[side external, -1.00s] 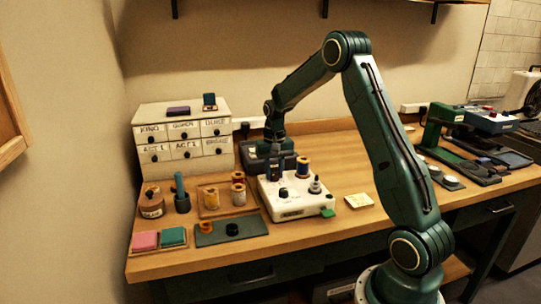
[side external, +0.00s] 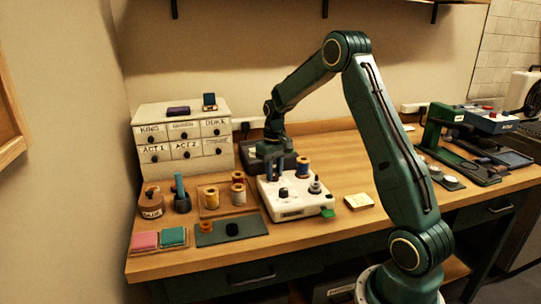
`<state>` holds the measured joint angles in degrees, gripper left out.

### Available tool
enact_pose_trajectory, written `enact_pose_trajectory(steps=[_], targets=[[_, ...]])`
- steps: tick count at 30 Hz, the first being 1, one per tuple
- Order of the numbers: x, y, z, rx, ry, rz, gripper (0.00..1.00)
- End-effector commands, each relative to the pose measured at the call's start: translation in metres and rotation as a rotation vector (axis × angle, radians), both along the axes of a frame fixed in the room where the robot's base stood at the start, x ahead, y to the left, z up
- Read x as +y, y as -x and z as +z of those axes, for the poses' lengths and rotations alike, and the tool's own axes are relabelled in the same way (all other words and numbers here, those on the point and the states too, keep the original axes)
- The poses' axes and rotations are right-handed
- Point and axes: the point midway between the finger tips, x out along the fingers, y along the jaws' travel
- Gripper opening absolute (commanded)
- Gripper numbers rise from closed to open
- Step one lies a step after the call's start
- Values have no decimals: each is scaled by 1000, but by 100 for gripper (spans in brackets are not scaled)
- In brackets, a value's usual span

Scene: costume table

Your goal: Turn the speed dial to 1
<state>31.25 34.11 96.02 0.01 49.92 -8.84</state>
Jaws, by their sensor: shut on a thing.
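A white box-shaped machine (side external: 296,208) sits on the table with a dark round knob (side external: 283,192) near its front left, a spool on a post at the back, and a grey fitting (side external: 314,186) at the right. My gripper (side external: 273,177) points down at the back left of the machine top. Its fingers are shut on a small dial there, which they mostly hide. The dial's markings and its setting are too small to read.
The thread spool (side external: 303,168) stands close to the right of my gripper. A drawer cabinet (side external: 184,141) and a dark box (side external: 252,158) stand behind. A wooden tray (side external: 224,210) of spools lies to the left. A paper note (side external: 359,201) lies to the right, with bare wood around it.

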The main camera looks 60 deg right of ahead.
Motion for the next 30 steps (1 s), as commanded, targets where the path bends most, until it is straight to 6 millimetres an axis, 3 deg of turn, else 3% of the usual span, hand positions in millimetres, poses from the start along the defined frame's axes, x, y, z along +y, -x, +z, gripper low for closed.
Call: enact_pose_trajectory(steps=[3,4,7,20,30], targets=[[-1,-1,1,-5,3,-1,3],[-1,-1,1,-5,3,-1,30],[-1,-1,1,-4,3,-1,48],[0,-1,4,-3,1,-1,48],[-1,-1,39,-5,3,-1,48]])
